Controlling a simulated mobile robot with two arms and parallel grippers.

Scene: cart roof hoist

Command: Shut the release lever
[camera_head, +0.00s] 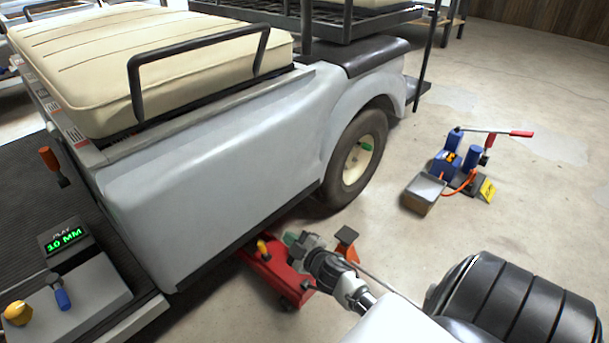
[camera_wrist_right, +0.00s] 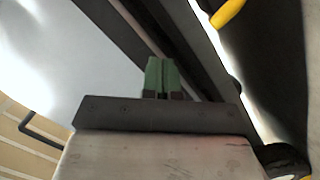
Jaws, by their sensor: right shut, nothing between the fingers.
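A red floor jack (camera_head: 277,270) stands on the floor at the side of the grey cart (camera_head: 215,165), partly under its sill. A short yellow handle (camera_head: 263,247) sticks up from it; I cannot tell for certain that this is the release lever. A yellow bar end (camera_wrist_right: 228,12) shows at the top right of the right wrist view. My right gripper (camera_head: 290,239) is above the jack, right of the yellow handle and apart from it. Its green fingertips (camera_wrist_right: 161,75) are together and empty, beside the cart's dark sill. My left gripper is not in view.
A blue hydraulic pump (camera_head: 446,165) with a red-tipped handle (camera_head: 521,134) and a grey tray (camera_head: 424,190) stands on the floor at right. The cart's wheel (camera_head: 358,160) is behind. Open floor lies between.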

